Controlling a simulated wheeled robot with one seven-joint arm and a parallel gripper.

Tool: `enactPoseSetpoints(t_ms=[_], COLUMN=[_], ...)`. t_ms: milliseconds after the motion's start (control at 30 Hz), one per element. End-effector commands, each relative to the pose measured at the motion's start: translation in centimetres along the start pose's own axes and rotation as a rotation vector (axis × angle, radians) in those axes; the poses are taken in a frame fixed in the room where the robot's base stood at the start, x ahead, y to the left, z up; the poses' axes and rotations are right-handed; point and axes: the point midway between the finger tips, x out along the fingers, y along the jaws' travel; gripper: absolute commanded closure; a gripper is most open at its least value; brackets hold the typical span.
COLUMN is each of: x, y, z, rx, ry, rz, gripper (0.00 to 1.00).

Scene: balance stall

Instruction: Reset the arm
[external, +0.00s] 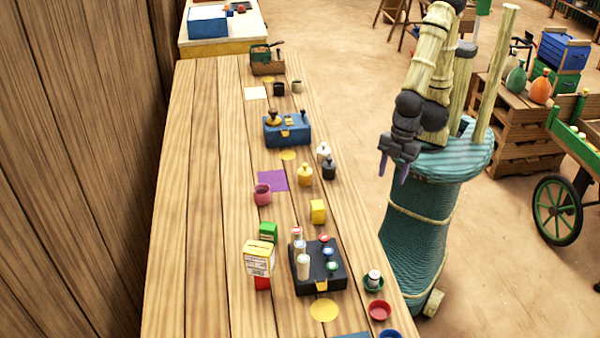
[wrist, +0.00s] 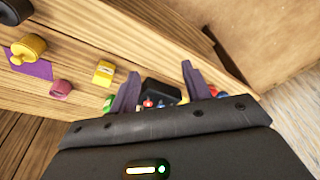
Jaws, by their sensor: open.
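My gripper (external: 394,165) hangs at the end of my folded arm, to the right of the long wooden table (external: 190,240) and beyond its edge. It points downward with its two purple fingers apart and nothing between them. In the wrist view my gripper (wrist: 158,88) also shows its fingers spread, with the table and its objects lying beyond them. The arm is drawn up close over my teal base, clear of the table's objects.
The table holds a black box with bottles (external: 318,277), a blue box (external: 287,130), a yellow block (external: 318,211), a pink cup (external: 262,194) and a red bowl (external: 380,311). Wooden crates (external: 520,130) and a green-wheeled cart (external: 558,210) stand at right. Floor between is clear.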

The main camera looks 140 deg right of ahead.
Motion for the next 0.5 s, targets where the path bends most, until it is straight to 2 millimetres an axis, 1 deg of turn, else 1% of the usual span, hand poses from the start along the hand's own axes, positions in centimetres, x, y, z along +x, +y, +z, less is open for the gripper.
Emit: enactPoseSetpoints(t_ms=[200,300,367,500], x=[-3.7,-5.0,-5.2,-5.0], y=[0.0,0.0,0.0,0.0], z=[-0.9,-1.2,-1.3,-1.2], rx=[0.001,0.001,0.001,0.001], ry=[0.001,0.001,0.001,0.001], rz=[0.0,-0.001,-0.001,-0.001], gripper=[0.52,0.52,0.52,0.52])
